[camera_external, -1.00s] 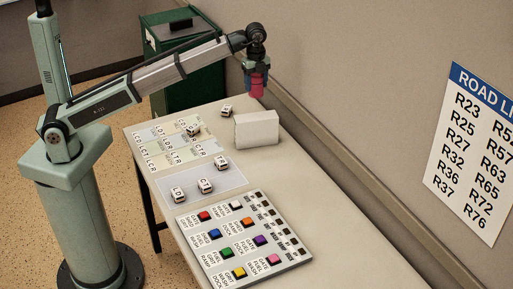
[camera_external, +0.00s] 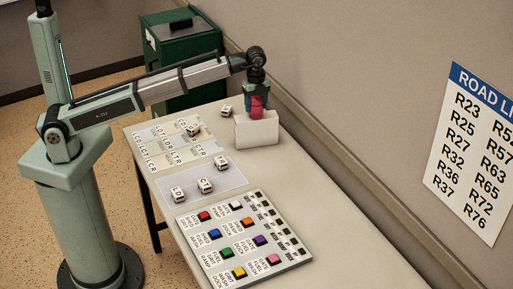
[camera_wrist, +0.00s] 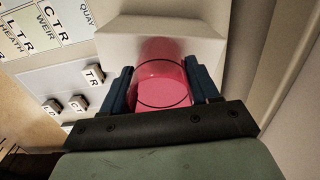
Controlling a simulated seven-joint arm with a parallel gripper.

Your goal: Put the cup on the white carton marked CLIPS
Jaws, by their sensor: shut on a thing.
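The pink-red cup (camera_external: 257,106) is between the fingers of my gripper (camera_external: 258,100), which is shut on it. In the wrist view the cup (camera_wrist: 162,86) shows between the two blue fingers of my gripper (camera_wrist: 163,88). The white carton (camera_external: 257,133) stands on the table near the wall, and the cup is at its top; whether the two touch I cannot tell. The carton (camera_wrist: 165,30) also shows behind the cup in the wrist view. No CLIPS marking is visible on the sides I see.
The table (camera_external: 330,205) holds a button panel (camera_external: 243,238), a mat (camera_external: 225,184) with several lettered blocks, and a lettered chart (camera_external: 165,148). One block (camera_external: 226,111) sits left of the carton. A green cabinet (camera_external: 190,60) stands behind. The wall rail runs close at the right.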

